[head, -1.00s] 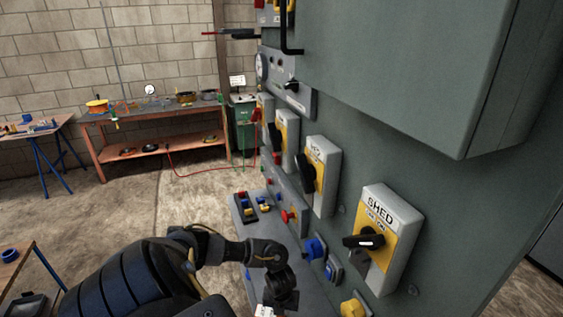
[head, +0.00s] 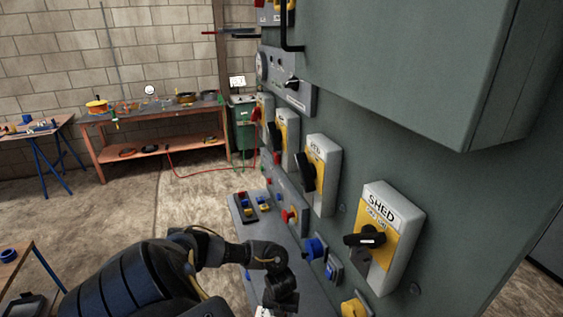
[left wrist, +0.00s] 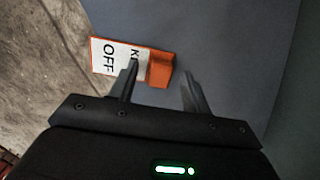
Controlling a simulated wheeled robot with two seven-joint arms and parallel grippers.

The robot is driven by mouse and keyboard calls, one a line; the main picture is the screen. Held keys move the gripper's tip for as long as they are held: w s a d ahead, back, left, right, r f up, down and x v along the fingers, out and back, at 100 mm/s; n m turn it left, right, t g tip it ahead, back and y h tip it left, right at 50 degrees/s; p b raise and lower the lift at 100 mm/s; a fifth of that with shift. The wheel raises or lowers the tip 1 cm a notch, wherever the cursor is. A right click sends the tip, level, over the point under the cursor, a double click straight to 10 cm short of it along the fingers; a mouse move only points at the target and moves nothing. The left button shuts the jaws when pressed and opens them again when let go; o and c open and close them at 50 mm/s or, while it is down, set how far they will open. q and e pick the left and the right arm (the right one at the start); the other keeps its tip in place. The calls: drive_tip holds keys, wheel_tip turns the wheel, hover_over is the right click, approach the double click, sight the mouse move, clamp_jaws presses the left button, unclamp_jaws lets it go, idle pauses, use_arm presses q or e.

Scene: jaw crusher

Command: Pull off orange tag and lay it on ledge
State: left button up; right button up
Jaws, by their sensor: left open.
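The orange tag (left wrist: 160,70) with its white face, printed with a word starting with K and "OFF", shows in the left wrist view. It lies against the flat grey ledge (left wrist: 225,45), its white end reaching past the ledge edge over the floor. I cannot tell whether it rests fully on the ledge. My left gripper (left wrist: 160,72) is open, one finger overlapping the white face and the other just right of the orange end. In the head view my left gripper (head: 278,298) is low at the ledge (head: 312,290), with a small white bit of the tag at the bottom edge. My right gripper is out of view.
The grey machine wall (head: 450,190) rises to the right, with protruding rotary switches such as the one marked SHED (head: 392,240). Blue and yellow items (head: 315,248) jut out low on the panel. A workbench (head: 150,110) stands far back across open floor.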

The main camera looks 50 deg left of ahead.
use_arm(q)
wheel_tip(320, 180, up, 11)
drive_tip(key=shift+s+d+p, duration=0.4)
drive_tip(key=shift+p, duration=0.05)
drive_tip(key=shift+s+f, duration=0.1)
drive_tip(key=shift+f, duration=0.1)
